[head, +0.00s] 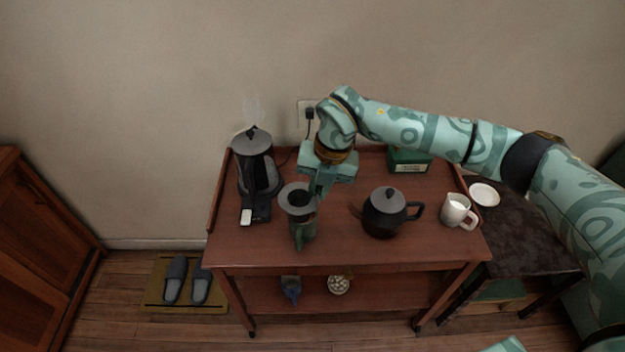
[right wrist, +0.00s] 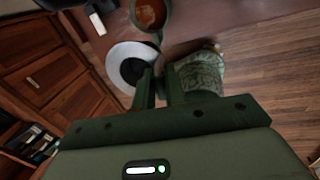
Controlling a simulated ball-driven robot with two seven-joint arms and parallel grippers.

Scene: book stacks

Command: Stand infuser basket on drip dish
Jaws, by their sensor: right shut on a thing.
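The infuser basket (head: 294,209) has a wide grey rim around a dark opening. My right gripper (head: 318,188) is shut on it at its right side and holds it over the front left of the cart top. In the right wrist view the basket (right wrist: 118,60) shows as a pale ring with a dark middle, beside the fingers (right wrist: 160,88). A round white dish (head: 484,194), seemingly the drip dish, lies on a dark side table at the right, far from the basket. My left gripper is not in view.
A green mug (head: 302,238) is partly hidden below the basket; reddish liquid shows in a mug (right wrist: 152,14) in the wrist view. A dark teapot (head: 384,218) and milk jug (head: 456,210) stand rightward. A steaming kettle (head: 254,172) is left; a green box (head: 408,162) is behind.

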